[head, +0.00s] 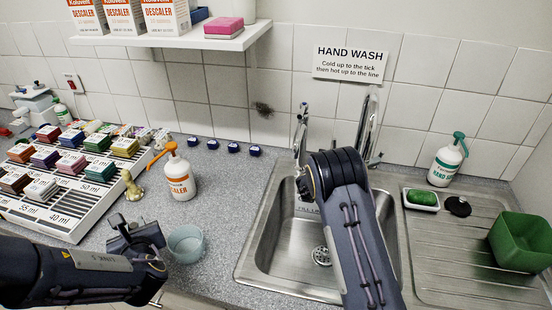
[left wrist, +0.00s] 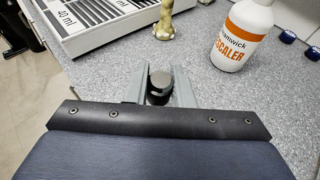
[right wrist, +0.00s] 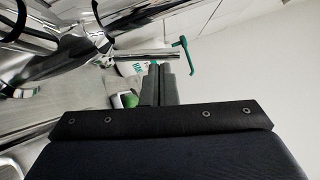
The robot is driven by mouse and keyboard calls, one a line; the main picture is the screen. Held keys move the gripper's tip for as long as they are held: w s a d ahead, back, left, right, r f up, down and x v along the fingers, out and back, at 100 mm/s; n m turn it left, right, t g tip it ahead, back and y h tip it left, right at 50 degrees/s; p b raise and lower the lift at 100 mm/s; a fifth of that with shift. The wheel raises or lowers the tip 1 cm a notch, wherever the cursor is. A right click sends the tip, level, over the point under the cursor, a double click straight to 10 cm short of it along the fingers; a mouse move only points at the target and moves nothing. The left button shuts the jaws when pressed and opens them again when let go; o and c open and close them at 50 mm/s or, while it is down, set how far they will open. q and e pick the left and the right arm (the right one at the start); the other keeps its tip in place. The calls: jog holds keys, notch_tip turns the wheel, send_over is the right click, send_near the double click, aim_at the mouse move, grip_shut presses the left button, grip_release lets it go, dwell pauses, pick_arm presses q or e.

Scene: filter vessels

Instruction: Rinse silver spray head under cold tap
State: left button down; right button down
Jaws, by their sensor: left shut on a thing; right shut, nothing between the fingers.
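My left gripper (head: 135,235) is shut on a small dark round piece with a grey top (left wrist: 160,80), held above the counter left of the sink. It may be the silver spray head; I cannot tell for sure. My right arm reaches over the sink (head: 262,262) towards the taps, and its forearm hides the gripper in the head view. In the right wrist view my right gripper (right wrist: 160,75) is shut and empty, close to chrome pipework. Two chrome taps, a left one (head: 301,125) and a right one (head: 367,110), stand behind the sink; which is cold is unclear.
A pale blue cup (head: 186,246) stands beside my left gripper. An orange-topped descaler bottle (head: 180,180), a brass-coloured piece (head: 132,187) and a rack of coloured blocks (head: 70,212) stand left. A hand soap bottle (head: 446,163) and green tub (head: 522,242) stand right.

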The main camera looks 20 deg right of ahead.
jog(key=shift+d, duration=0.1)
pick_arm(q)
notch_tip(320, 180, up, 3)
jog(key=p, duration=0.3)
jog(key=shift+r, duration=0.2)
pick_arm(e)
jog(key=shift+w+d+r+n+y, duration=0.25)
jog(key=shift+w+r+n, duration=0.1)
jog(key=shift+w, duration=0.1)
jog(key=shift+w+d+r+n+y, duration=0.15)
jog(key=shift+w+d+r+n, duration=0.1)
jog(key=shift+w+r, duration=0.15)
jog(key=shift+a, duration=0.1)
